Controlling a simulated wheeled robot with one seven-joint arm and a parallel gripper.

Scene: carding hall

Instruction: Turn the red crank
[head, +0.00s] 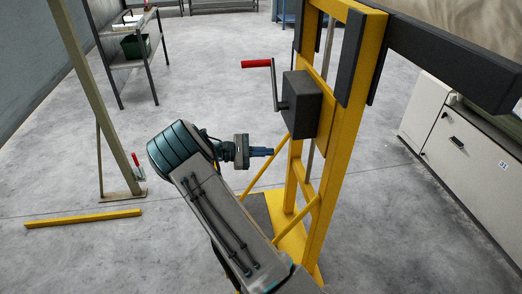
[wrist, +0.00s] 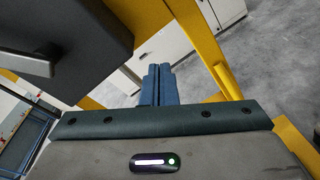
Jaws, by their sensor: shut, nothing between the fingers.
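The red crank has a red handle (head: 256,64) that points left from the top of a dark metal arm (head: 275,88). The arm runs down to a dark gearbox (head: 302,104) on a yellow upright frame (head: 345,110). My gripper (head: 270,152) is shut and empty, below the gearbox and apart from the handle. In the wrist view my gripper's fingers (wrist: 157,84) lie side by side. The gearbox (wrist: 75,40) fills the upper left there, with part of a grey metal piece (wrist: 28,62) on it. The red handle is out of the wrist view.
A yellow bar (head: 83,218) lies on the floor at the left, near a post (head: 95,100). A shelf with a green bin (head: 135,45) stands at the back left. White cabinets (head: 465,150) stand at the right. The floor between is clear.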

